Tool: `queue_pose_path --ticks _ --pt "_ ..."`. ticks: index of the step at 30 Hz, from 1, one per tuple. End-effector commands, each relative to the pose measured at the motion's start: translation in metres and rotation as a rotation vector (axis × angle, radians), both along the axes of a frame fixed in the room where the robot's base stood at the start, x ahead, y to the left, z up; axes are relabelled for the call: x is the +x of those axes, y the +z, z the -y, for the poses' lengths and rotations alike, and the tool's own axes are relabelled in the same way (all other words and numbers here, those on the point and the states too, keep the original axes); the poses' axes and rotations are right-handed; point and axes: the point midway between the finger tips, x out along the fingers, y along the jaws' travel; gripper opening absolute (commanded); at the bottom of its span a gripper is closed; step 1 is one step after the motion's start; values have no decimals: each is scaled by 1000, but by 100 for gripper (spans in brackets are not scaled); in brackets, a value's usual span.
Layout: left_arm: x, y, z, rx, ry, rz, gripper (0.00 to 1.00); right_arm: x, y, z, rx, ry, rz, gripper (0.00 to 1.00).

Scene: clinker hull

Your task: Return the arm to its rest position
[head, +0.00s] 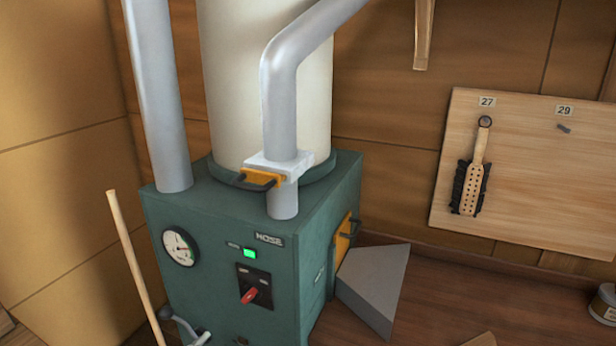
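Neither of my grippers shows in the head view, and no part of my arms can be made out with certainty. A yellow slide plate with a dark handle (262,178) sits at a white collar on the bent grey pipe (281,100).
A pegboard (540,150) on the right wall holds a perforated tool (471,180) under label 27; under 29 is a bare peg. A grey wedge block (371,285) stands beside the machine. A wooden stick (135,265) leans at left. A tin (604,304) is at the right edge.

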Motion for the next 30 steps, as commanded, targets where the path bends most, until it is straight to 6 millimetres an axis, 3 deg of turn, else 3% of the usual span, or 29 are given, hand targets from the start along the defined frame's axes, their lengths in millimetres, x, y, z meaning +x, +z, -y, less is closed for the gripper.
queue_pose_path --ticks 1,4,8,12,14,18,21,24,27,30 --pt "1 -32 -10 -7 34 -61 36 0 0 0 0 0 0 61" --pt "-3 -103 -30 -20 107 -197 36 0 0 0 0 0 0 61" --pt "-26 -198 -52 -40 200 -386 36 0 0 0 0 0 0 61" --pt "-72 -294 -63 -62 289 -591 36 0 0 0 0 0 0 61" --pt "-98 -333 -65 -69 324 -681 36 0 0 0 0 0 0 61" --pt "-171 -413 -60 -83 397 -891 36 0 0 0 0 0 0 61" --pt "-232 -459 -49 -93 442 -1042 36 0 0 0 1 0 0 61" --pt "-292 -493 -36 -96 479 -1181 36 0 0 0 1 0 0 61" --pt "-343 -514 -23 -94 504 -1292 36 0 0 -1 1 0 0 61" --pt "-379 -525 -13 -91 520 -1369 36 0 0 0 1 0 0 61"
